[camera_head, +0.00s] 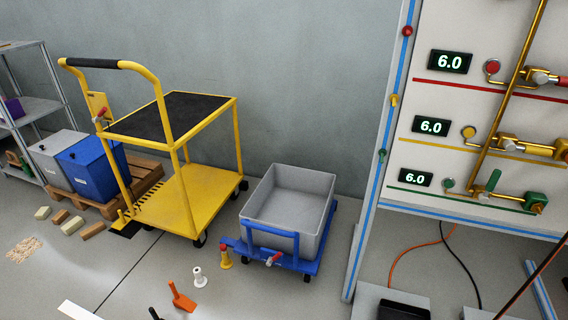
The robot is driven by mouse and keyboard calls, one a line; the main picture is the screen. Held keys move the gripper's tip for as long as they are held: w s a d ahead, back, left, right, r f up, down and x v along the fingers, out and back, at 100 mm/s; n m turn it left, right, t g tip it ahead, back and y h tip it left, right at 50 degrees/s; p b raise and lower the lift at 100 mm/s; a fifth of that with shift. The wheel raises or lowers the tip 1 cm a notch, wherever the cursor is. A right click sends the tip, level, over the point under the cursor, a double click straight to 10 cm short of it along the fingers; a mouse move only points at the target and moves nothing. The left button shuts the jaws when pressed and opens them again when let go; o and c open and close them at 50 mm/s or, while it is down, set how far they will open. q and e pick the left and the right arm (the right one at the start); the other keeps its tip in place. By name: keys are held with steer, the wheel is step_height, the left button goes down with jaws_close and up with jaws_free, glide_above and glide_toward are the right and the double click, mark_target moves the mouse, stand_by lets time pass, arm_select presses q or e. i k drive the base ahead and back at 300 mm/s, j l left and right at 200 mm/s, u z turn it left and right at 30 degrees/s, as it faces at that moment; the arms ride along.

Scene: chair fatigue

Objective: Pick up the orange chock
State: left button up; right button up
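An orange piece (181,298), which looks like the orange chock, lies on the floor at the bottom, left of centre. It has a wide, flat lower part and a narrow upright part at its upper left. Nothing touches it that I can see. A small white piece (198,278) stands just to its upper right, and a yellow piece (226,259) stands farther right by the blue dolly. Neither of my grippers can be made out in this view.
A yellow cart (190,196) and a grey tub (288,216) on a blue dolly (262,257) stand behind. Several small blocks (92,230) lie at left by a pallet (140,180). A gauge panel (460,110) fills the right. The floor left of the orange piece is mostly open.

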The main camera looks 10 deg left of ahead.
mark_target(180, 301)
steer(key=j+u, duration=0.1)
steer(key=u, duration=0.3)
steer(key=i+j+u, duration=0.1)
steer(key=u, duration=0.3)
steer(key=j+u, duration=0.1)
steer(key=u, duration=0.35)
steer(key=i+j+z, duration=0.35)
steer(key=j+z, duration=0.15)
steer(key=j, duration=0.1)
